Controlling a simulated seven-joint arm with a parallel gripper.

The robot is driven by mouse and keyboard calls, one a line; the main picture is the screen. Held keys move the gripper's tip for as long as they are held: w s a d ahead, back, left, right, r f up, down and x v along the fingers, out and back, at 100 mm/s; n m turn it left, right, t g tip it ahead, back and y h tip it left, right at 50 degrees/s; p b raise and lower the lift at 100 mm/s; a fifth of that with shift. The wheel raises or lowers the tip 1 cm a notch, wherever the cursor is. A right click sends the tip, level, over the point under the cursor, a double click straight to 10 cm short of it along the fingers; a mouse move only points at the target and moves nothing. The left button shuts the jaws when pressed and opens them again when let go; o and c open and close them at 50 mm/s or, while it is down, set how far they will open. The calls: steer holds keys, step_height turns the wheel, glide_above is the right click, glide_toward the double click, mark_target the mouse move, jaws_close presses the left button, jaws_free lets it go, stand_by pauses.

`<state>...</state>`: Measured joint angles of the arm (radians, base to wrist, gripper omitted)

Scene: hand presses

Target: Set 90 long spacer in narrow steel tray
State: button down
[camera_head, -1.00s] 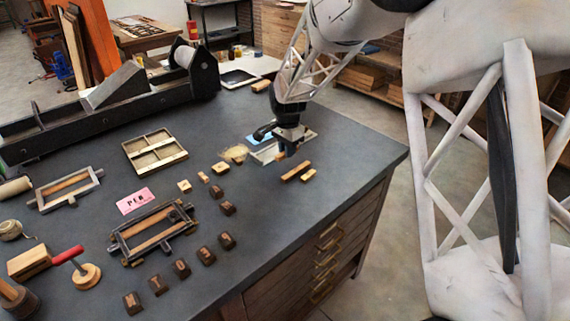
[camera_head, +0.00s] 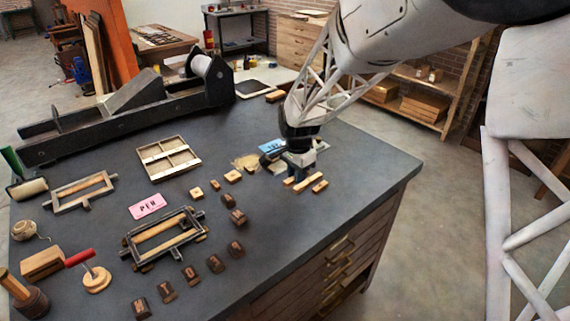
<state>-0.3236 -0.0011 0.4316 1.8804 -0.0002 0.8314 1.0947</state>
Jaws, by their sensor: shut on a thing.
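My gripper (camera_head: 299,174) is low over the right part of the dark bench. It is shut on a small wooden bar (camera_head: 288,181), of which only an end shows under the fingers; I take it for the long spacer, but no marking is readable. A longer wooden bar (camera_head: 308,183) and a shorter one (camera_head: 320,187) lie just right of the fingers. The narrow steel tray (camera_head: 276,168) appears to lie behind the gripper, mostly hidden by it. I cannot tell whether the held bar touches the bench.
A blue card (camera_head: 271,146) lies behind the gripper. Several small wooden and dark blocks (camera_head: 236,248) lie left and in front. A metal frame (camera_head: 161,235), a pink card (camera_head: 147,206) and a divided tray (camera_head: 168,158) stand farther left. The bench's right end is clear.

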stand_by(0.3)
steer(key=w+a, duration=0.1)
steer(key=w, duration=0.4)
steer(key=w+a+f, duration=0.1)
steer(key=w+a, duration=0.1)
steer(key=w, duration=0.3)
steer(key=w+a, duration=0.2)
steer(key=w, duration=0.3)
steer(key=shift+w+f, duration=0.1)
steer(key=shift+f, duration=0.15)
steer(key=shift+f, duration=0.1)
steer(key=shift+f, duration=1.65)
steer(key=shift+f, duration=0.15)
steer(key=c, duration=1.4)
jaws_free()
steer(key=shift+o, duration=0.2)
step_height(320, 180, up, 12)
